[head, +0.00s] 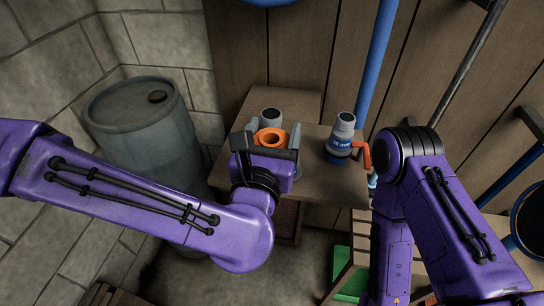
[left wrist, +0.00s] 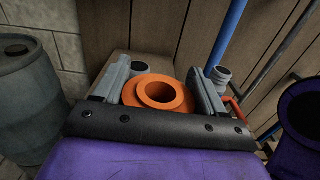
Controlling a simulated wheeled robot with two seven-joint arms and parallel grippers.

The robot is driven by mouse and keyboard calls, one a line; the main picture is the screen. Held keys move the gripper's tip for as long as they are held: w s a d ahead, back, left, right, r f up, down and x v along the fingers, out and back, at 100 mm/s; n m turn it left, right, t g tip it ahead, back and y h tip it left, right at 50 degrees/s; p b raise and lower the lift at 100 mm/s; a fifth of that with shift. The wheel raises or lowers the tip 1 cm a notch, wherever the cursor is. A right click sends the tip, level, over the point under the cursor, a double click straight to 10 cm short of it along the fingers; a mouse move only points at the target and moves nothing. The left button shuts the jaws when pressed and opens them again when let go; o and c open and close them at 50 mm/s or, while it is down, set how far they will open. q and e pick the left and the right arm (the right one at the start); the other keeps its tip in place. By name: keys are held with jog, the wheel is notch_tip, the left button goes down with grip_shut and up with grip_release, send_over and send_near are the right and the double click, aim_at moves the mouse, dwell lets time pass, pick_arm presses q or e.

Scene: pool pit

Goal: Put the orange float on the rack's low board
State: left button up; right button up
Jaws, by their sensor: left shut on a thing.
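The orange float (head: 260,137) is a ring with a round hole. It sits between the grey fingers of my left gripper (head: 275,127), which is shut on it. In the left wrist view the float (left wrist: 139,99) shows between the two fingers (left wrist: 160,72), above the dark palm bar. In the head view the gripper and float appear in front of a wooden bench top (head: 310,145); I cannot tell the gap to it. A slatted wooden rack (head: 353,258) shows partly at lower right. My right arm hides part of it, and its low board is not clearly visible. My right gripper is out of view.
A blue-grey barrel (head: 140,125) stands left of the bench. A grey-topped blue bottle (head: 342,135) with an orange-red handle (head: 365,155) stands on the bench's right. A grey-necked container (head: 271,116) is behind the float. A blue pole (head: 378,70) rises behind.

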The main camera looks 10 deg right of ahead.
aim_at(286, 140)
pick_arm(q)
jog(key=shift+s+d+r+m+h, duration=0.3)
jog(key=shift+s+d+r+h, duration=0.2)
jog(key=shift+s+d+r, duration=0.45)
jog(key=shift+r, duration=0.05)
jog(key=w+a+f+p, duration=0.1)
jog(key=w+a+f, duration=0.2)
jog(key=f, duration=0.1)
jog(key=w+a+f+p, duration=0.2)
jog(key=w+f, duration=0.2)
jog(key=w+a+f+p, duration=0.1)
jog(key=w+a+f, duration=0.2)
jog(key=f, duration=0.1)
jog(key=shift+w+a+f, duration=0.1)
jog(key=shift+w+a, duration=0.15)
jog(key=shift+a, duration=0.1)
jog(key=shift+f, duration=0.4)
